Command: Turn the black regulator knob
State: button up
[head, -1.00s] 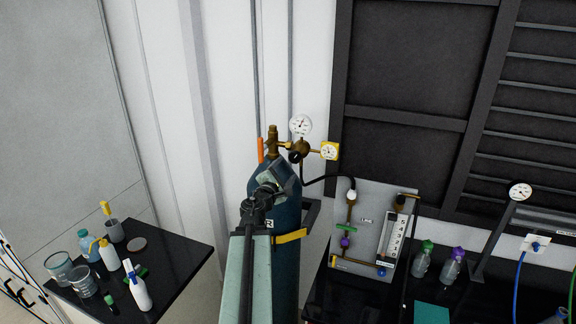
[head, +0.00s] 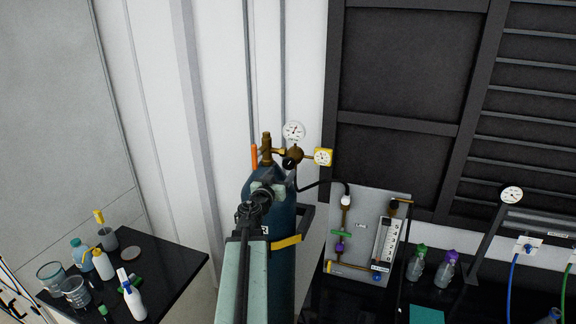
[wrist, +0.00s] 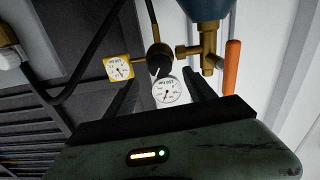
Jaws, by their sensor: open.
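The black regulator knob (head: 289,163) is at the front of the brass regulator (head: 296,153), on top of the dark blue gas cylinder (head: 284,220). The knob also shows in the wrist view (wrist: 160,61), just beyond and between the fingertips. My gripper (wrist: 161,77) is open, with one dark finger on each side of the knob's line and the white round gauge (wrist: 166,90) seen between them. I cannot tell whether the fingers touch the knob. In the head view my arm's end is in front of the cylinder's shoulder, below left of the knob.
A yellow gauge (head: 323,157) sits right of the knob, and an orange handle (wrist: 231,67) is close to one finger in the wrist view. A black hose (head: 318,184) runs to the flow panel (head: 362,208). A black table (head: 165,262) with bottles stands at left.

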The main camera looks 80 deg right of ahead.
aim_at(288, 165)
jog(key=d, duration=0.2)
jog(key=s+d, duration=0.1)
jog(key=d, duration=0.4)
jog(key=shift+s, duration=0.15)
jog(key=shift+c, duration=0.3)
jog(key=c, duration=1)
jog(key=shift+s+d, duration=0.15)
jog(key=shift+d, duration=0.2)
jog(key=c, duration=0.3)
jog(key=shift+a, duration=0.35)
jog(key=shift+f+n, duration=0.1)
jog(key=shift+n, duration=1.3)
jog(key=shift+w+n, duration=0.2)
jog(key=shift+n, duration=1.6)
